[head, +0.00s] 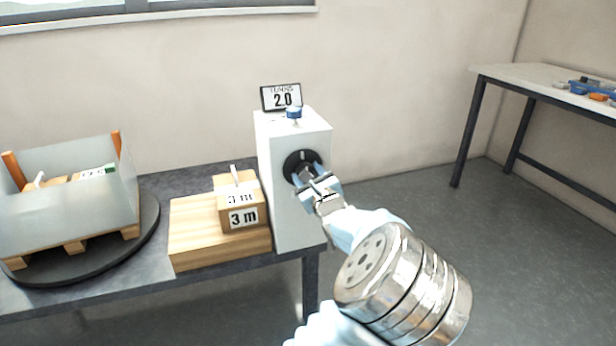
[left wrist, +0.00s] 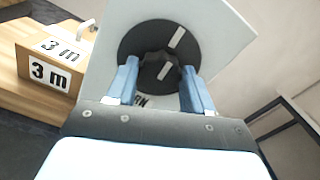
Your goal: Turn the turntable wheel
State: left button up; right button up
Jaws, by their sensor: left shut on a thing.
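A white control box (head: 282,140) stands at the right end of the dark table. Its front carries a round black dial (head: 296,157) with a white mark; the dial also shows in the left wrist view (left wrist: 132,42). A dark knob (left wrist: 160,62) with a white stripe sits at its centre. My left gripper (head: 309,178) is at the dial, its two blue fingers (left wrist: 160,80) on either side of the knob and shut on it. At the left, a black round turntable (head: 151,222) carries a pallet load in translucent wrap (head: 80,212). My right gripper is out of view.
A wooden block (head: 190,240) bearing a smaller box labelled 3 m (head: 243,217) lies left of the control box. A blue-topped button (head: 293,112) and a 2.0 display (head: 282,97) are on top. Another table (head: 510,72) stands back right; open floor lies between.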

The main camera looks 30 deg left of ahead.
pick_arm(q)
jog(key=shift+m, duration=0.3)
dwell(0.4)
jog(key=o, duration=1)
jog(key=shift+o, duration=0.2)
jog(key=shift+d, duration=0.1)
jog(key=v, duration=1.3)
jog(key=shift+s+d, duration=0.25)
jog(key=shift+f, duration=0.1)
